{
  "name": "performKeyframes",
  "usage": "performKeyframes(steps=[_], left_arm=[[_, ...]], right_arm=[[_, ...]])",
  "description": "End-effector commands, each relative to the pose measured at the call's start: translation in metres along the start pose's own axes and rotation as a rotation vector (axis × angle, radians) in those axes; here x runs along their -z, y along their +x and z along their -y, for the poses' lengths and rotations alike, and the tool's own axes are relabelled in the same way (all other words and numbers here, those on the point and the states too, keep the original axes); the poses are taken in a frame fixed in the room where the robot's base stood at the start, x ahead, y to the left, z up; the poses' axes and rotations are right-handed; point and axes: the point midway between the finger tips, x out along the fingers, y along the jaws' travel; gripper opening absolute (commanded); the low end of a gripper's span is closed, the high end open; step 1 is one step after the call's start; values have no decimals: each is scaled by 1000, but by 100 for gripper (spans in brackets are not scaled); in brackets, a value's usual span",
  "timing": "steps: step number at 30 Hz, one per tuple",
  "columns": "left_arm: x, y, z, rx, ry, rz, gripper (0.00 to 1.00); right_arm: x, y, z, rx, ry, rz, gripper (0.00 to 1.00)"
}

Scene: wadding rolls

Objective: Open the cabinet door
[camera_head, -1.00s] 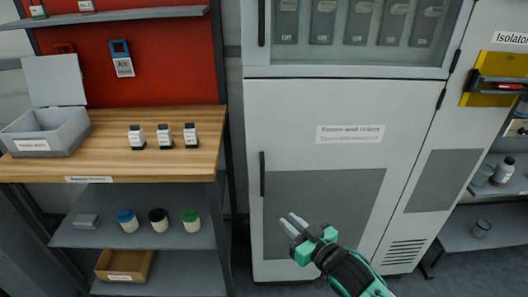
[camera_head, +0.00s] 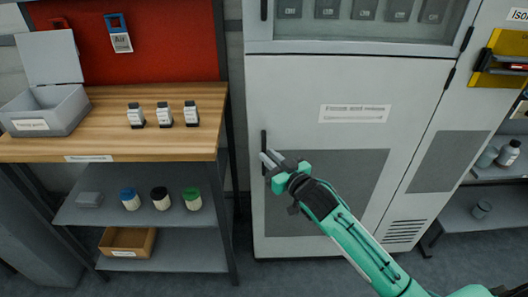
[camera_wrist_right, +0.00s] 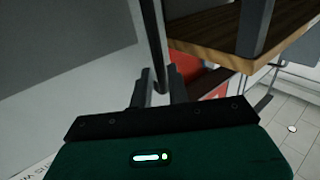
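The cabinet (camera_head: 400,85) is tall and pale grey. Its lower door (camera_head: 290,100) is shut and has a dark grey panel and a label. A black vertical handle (camera_head: 264,145) is on the door's left edge. My right gripper (camera_head: 268,157) is at the handle's lower part, its fingers pointing toward it. In the right wrist view, the handle (camera_wrist_right: 154,40) runs down between the two fingertips (camera_wrist_right: 162,80). The fingers stand apart; firm contact with the handle does not show. My left gripper is in neither view.
A wooden workbench (camera_head: 100,142) with a grey bin (camera_head: 60,118) and small bottles stands left of the cabinet. Lidded jars (camera_head: 161,198) sit on its lower shelf. A shelf with bottles is at right. Floor shows in front of the cabinet.

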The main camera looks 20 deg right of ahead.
Motion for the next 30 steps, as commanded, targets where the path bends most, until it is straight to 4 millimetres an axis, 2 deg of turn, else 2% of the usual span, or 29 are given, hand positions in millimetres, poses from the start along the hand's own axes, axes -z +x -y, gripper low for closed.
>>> performKeyframes(steps=[3,9,19,20,22,30], left_arm=[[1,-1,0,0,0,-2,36],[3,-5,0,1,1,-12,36],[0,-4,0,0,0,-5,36],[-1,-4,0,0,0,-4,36],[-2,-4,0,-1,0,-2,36],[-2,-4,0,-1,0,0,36]], right_arm=[[0,16,0,-1,0,0,17],[0,31,0,0,0,0,17],[0,34,0,0,0,1,17],[0,34,0,0,0,1,15],[0,34,0,0,0,1,1],[0,33,0,1,0,1,0]])
